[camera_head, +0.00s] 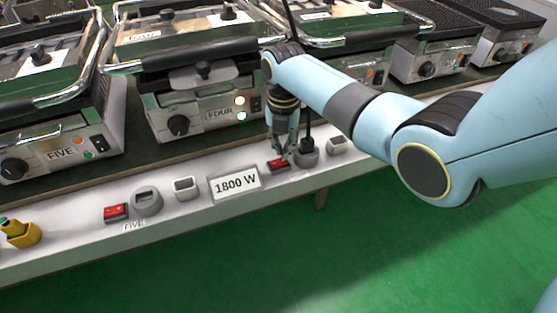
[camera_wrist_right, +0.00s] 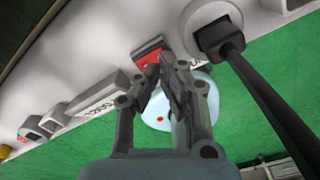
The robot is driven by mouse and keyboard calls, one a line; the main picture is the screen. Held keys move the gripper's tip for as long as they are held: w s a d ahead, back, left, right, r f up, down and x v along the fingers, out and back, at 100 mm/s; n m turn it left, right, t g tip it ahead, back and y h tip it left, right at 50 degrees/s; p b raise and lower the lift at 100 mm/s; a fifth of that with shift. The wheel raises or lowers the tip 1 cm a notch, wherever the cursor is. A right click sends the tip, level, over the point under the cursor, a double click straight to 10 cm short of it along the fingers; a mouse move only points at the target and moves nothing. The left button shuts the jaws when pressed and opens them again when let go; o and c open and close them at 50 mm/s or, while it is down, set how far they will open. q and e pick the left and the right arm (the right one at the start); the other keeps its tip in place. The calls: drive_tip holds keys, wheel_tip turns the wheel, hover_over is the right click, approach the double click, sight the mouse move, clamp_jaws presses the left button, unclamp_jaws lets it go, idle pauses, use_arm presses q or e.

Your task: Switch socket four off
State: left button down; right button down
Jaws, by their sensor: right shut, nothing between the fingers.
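The grill marked FOUR (camera_head: 218,114) stands behind the white ledge, with two lamps glowing on its front. On the ledge in front of it is a red switch (camera_head: 278,165) beside a round grey socket (camera_head: 306,158) with a black plug in it. The label by this socket is too small to read. My right gripper (camera_head: 284,155) is shut and empty, pointing down at the red switch. In the right wrist view its fingertips (camera_wrist_right: 166,66) overlap the edge of the red switch (camera_wrist_right: 147,54); I cannot tell if they touch. The plugged socket (camera_wrist_right: 211,30) is beside them. My left gripper is out of view.
An 1800 W sign (camera_head: 234,184) stands left of the switch. Farther left are the empty socket marked FIVE (camera_head: 147,202) and its red switch (camera_head: 116,212). A black cable (camera_wrist_right: 272,98) runs from the plug close to my right gripper. Green floor lies in front.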

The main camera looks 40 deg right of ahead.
drive_tip(key=shift+f+b, duration=0.8)
drive_tip(key=shift+f, duration=0.55)
idle(0.4)
drive_tip(key=shift+r, duration=0.15)
wheel_tip(320, 180, up, 7)
drive_tip(key=p, duration=0.7)
idle(0.4)
